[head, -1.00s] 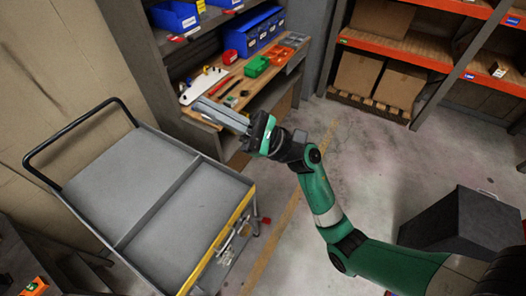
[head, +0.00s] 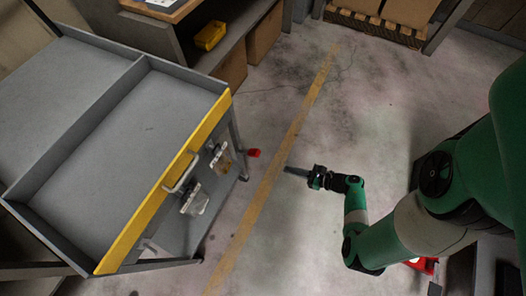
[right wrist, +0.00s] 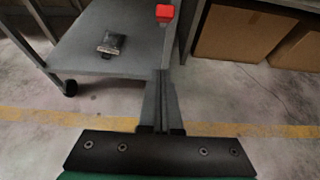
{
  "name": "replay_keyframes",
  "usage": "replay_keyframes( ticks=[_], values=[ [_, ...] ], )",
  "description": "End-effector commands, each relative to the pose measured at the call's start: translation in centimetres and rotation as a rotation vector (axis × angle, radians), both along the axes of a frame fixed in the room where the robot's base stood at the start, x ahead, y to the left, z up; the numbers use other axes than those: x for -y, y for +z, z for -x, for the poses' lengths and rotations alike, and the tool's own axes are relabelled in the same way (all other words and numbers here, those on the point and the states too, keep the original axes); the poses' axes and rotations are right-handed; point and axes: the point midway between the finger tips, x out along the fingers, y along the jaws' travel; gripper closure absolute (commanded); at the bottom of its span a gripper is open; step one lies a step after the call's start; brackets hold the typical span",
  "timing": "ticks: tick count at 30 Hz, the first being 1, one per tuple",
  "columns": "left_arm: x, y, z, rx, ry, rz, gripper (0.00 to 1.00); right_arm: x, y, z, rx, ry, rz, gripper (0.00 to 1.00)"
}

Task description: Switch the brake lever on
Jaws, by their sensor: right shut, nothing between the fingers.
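A grey cart (head: 130,110) with a yellow front edge stands at the left in the head view. A small red piece (head: 253,152), which appears to be the brake lever's end, sticks out at the cart's lower right corner. It shows at the top of the right wrist view (right wrist: 165,13), just beyond the fingertips. My right gripper (head: 287,169) is shut and empty, to the right of the red piece and apart from it in the head view. Its fingers (right wrist: 160,75) point toward the red piece in the wrist view. My left gripper is out of view.
Clear concrete floor with a yellow line (head: 283,150) lies to the right of the cart. Cardboard boxes (head: 264,33) and a yellow bin (head: 209,35) sit on low shelving behind.

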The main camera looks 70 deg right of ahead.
Motion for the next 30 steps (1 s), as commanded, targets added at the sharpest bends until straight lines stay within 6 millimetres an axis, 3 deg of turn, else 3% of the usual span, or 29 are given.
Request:
replay_keyframes(
  ticks=[5, 10, 23, 25, 30],
  values=[
    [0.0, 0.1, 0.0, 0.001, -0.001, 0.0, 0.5, 0.2, 0.1, -0.2, 0.0, 0.0, 0.003, 1.0],
    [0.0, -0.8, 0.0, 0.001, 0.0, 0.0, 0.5, 0.3, -0.7, -1.6, 0.0, 0.007, 0.003, 1.0],
    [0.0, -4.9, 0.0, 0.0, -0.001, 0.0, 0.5, 1.3, -4.3, -9.3, 0.002, 0.007, 0.005, 1.0],
    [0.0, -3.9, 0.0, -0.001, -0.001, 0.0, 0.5, 1.5, -2.5, -10.1, 0.003, 0.005, 0.007, 1.0],
    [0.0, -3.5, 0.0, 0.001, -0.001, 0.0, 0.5, 1.7, -1.0, -11.2, 0.001, 0.001, 0.005, 1.0]
  ],
)
